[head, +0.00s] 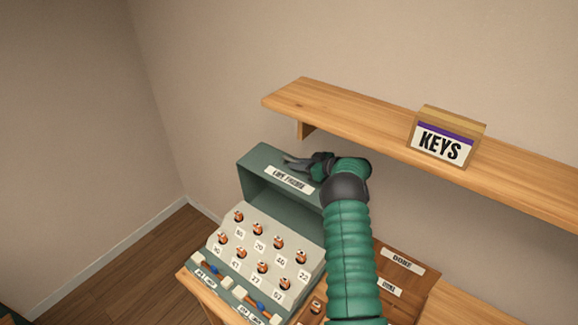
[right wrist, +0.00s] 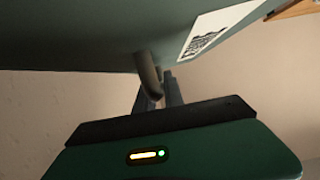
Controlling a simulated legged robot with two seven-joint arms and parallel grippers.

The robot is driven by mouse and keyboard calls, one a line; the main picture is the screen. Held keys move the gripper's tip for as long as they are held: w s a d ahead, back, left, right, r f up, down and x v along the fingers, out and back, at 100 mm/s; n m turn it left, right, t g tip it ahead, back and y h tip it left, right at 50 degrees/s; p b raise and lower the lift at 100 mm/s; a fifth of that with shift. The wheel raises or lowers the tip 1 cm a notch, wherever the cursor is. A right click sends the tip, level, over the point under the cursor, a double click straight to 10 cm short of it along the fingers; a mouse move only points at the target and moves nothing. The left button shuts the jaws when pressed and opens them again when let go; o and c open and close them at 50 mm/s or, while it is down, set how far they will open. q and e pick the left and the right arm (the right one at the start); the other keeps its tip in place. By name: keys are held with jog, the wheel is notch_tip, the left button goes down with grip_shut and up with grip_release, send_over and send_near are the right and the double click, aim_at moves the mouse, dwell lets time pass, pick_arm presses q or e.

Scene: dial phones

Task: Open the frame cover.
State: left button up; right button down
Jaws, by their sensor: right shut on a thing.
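The frame cover (head: 262,160) is a grey-green panel with a white label (head: 290,179) on the upper part of the switchboard box. The pegs' sloping panel (head: 225,240) lies exposed below it. My right gripper (head: 298,162) is at the cover's upper edge, near the label. In the right wrist view the cover's flat surface (right wrist: 80,35) fills the top, and a grey rod-like handle (right wrist: 148,72) comes down from it. My right gripper (right wrist: 160,95) is shut on this handle, the fingers partly hidden behind the dark gripper body. My left gripper is not in view.
A wooden shelf (head: 360,115) on the wall runs just above and behind my right gripper, with a KEYS box (head: 442,140) on it. Several copper-topped pegs (head: 257,229) stand on the panel. A brown board (head: 415,280) with a DONE label lies right of my arm.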

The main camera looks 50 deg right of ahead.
jog(key=shift+d+f, duration=0.25)
jog(key=shift+d, duration=0.25)
jog(key=shift+a, duration=0.15)
jog(key=c, duration=1.7)
grip_release()
jog(key=shift+r, duration=0.1)
jog(key=shift+w, duration=0.1)
jog(key=b+v, duration=0.3)
jog(key=v, duration=0.9)
jog(key=shift+w, duration=0.1)
